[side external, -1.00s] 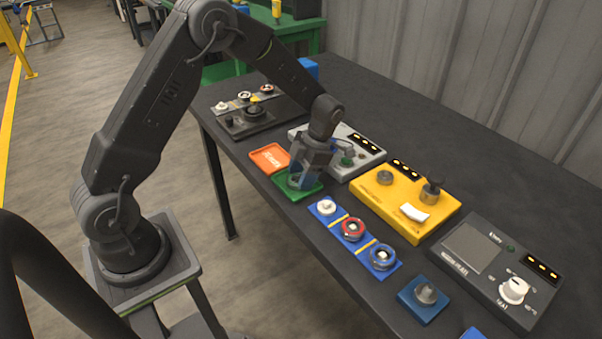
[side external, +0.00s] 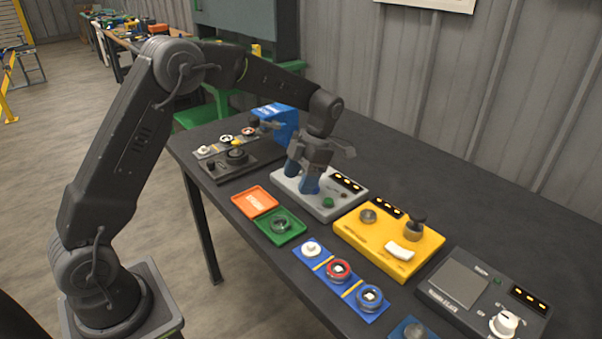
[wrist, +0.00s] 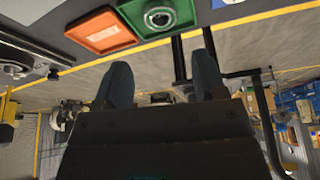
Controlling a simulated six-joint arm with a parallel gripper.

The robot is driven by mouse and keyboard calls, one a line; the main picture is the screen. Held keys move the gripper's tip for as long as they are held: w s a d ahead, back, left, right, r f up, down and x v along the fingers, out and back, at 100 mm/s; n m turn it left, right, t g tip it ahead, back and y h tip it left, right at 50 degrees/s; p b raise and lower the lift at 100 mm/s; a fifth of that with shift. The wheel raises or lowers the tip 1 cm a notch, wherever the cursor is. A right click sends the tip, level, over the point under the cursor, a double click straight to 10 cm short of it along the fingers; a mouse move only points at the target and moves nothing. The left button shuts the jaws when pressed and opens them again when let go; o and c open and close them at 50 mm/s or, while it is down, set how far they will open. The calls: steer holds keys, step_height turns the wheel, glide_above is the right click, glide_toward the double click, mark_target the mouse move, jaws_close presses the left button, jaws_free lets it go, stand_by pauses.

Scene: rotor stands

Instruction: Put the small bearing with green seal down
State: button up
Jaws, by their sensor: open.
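A small grey ring-shaped bearing (side external: 281,223) lies in the green tray (side external: 297,235). In the wrist view the bearing (wrist: 159,16) sits inside the green tray (wrist: 184,20), near the top edge. Its seal colour is hard to tell against the green. My gripper (side external: 303,181) is open and empty, with blue fingertips apart. It is raised above the grey device (side external: 318,206), behind and to the right of the green tray. In the wrist view the gripper (wrist: 162,78) has nothing between its fingers.
An orange tray (side external: 255,201) adjoins the green one. A blue strip (side external: 321,271) with several parts lies in front. A yellow device (side external: 375,240) and a dark device (side external: 470,305) stand to the right. A dark stand (side external: 225,165) and a blue bin (side external: 279,122) are farther back.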

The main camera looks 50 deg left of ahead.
steer(key=s+d+r+m+t, duration=0.2)
steer(key=s+r+m, duration=0.3)
steer(key=r+m, duration=0.15)
steer(key=s+d+r+m+t, duration=0.25)
steer(key=s+r+m, duration=0.25)
steer(key=m, duration=0.3)
steer(key=s+d+r+m+t, duration=0.1)
steer(key=s+m+t, duration=0.4)
steer(key=s+m, duration=0.8)
steer(key=shift+s+d+m+t+h, duration=0.3)
steer(key=shift+d+m+t+h, duration=0.1)
steer(key=shift+m, duration=2.75)
